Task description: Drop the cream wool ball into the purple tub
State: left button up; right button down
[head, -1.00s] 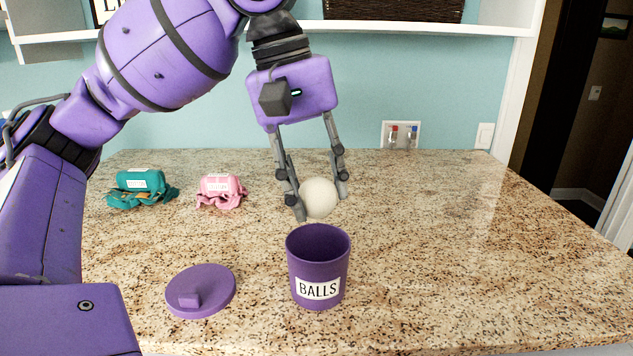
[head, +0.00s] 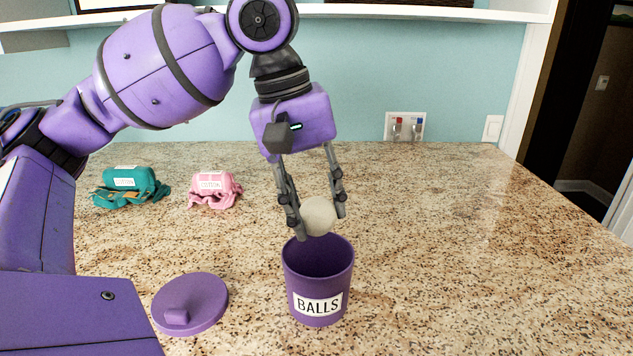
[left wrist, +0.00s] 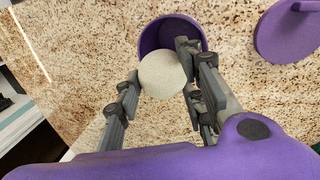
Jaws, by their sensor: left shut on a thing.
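The cream wool ball (head: 319,216) is held between the fingers of my left gripper (head: 318,222), which is shut on it. The ball also shows in the left wrist view (left wrist: 162,74), between the two fingers. The purple tub (head: 318,283), labelled BALLS, stands upright and open on the counter. In the head view the ball is over the tub's back rim. In the left wrist view the ball covers part of the tub's opening (left wrist: 150,38). The tub's floor is hidden. My right gripper is in neither view.
The purple lid (head: 190,304) lies on the counter left of the tub. A teal bundle (head: 128,188) and a pink bundle (head: 215,190) sit at the back left. The granite counter (head: 470,250) is clear to the right.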

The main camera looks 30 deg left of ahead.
pick_arm(q)
jog(key=shift+s+a+x, duration=0.15)
jog(key=shift+x, duration=0.8)
jog(key=shift+s+a+x, duration=0.1)
jog(key=shift+a+x, duration=0.05)
jog(key=shift+x, duration=0.75)
jog(key=shift+s+a+x, duration=0.15)
jog(key=shift+a+x, duration=0.05)
jog(key=shift+x, duration=0.75)
jog(key=shift+f, duration=0.1)
jog(key=o, duration=1.2)
jog(key=shift+w+d+v, duration=0.15)
jog(key=shift+d+v, duration=0.05)
jog(key=shift+v, duration=0.95)
jog(key=shift+w+d+v, duration=0.15)
jog(key=shift+d+v, duration=0.05)
jog(key=shift+v, duration=0.9)
jog(key=shift+w+d+v, duration=0.15)
jog(key=shift+d+v, duration=0.05)
jog(key=shift+v, duration=0.95)
